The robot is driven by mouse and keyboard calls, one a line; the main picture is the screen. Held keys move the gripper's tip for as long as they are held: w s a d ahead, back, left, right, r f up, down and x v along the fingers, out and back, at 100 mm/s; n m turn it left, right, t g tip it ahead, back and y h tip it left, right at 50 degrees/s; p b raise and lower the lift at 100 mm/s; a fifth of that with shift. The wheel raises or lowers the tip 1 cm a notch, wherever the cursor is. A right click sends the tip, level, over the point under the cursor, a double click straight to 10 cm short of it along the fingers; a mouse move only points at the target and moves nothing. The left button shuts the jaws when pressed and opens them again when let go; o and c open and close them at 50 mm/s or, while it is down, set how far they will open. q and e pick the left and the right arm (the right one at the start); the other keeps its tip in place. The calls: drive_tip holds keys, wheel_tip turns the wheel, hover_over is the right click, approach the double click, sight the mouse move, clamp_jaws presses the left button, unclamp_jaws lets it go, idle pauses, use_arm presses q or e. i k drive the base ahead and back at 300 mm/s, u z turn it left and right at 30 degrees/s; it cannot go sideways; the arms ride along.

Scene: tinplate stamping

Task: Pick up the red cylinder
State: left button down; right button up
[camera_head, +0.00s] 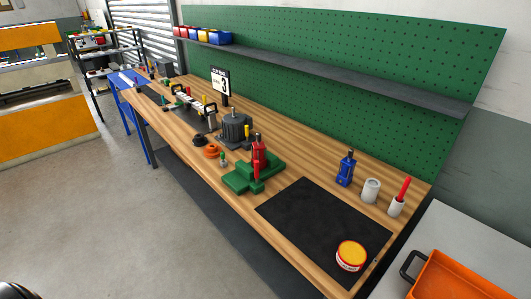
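The red cylinder (259,156) stands upright in a green fixture (243,180) on the wooden workbench (286,194). It has a dark, narrower top, and a red upright part beside its lower end hides some of it. A similar blue cylinder (345,170) stands upright on the bench to the right, behind the black mat (310,222). Neither of my grippers is in view, and nothing touches the red cylinder from above.
A grey motor-like part (234,130) and orange rings (211,151) lie left of the fixture. A yellow-topped tin (351,254) sits on the mat. Two pale cups, one holding a red-handled tool (404,188), stand at right. An orange crate (458,277) is at lower right.

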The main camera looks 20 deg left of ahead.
sight(259, 154)
drive_tip(key=z, duration=2.3)
drive_tip(key=k, duration=1.05)
drive_tip(key=u, duration=1.4)
